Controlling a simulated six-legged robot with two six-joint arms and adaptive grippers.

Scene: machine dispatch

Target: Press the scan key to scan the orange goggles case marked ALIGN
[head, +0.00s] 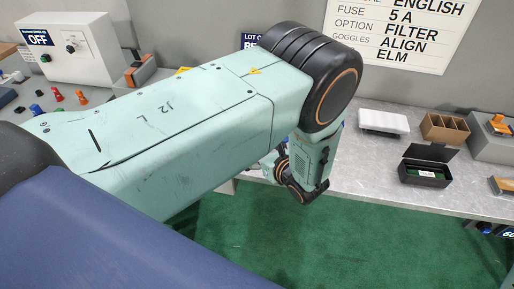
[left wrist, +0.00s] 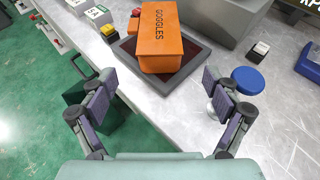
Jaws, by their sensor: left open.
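The orange case (left wrist: 163,40) marked GOGGLES lies on a dark flat pad (left wrist: 190,62) with a raised rim in the left wrist view; no ALIGN mark is readable on it. A small block with a yellow and white top (left wrist: 258,51) stands just right of the pad. A blue round-topped piece (left wrist: 247,80) is nearer, beside my right-hand finger. I cannot tell which of these is the scan key. My left gripper (left wrist: 158,82) is open and empty, its fingers spread on the near side of the case. In the head view my left arm hides the case and pad. My right gripper is not in view.
In the head view, a control box reading OFF (head: 88,50) stands at the left. A white tray (head: 384,122), a divided box (head: 444,129) and an open black box (head: 427,166) stand on the right bench. A dark green bin (left wrist: 80,92) is below the bench edge.

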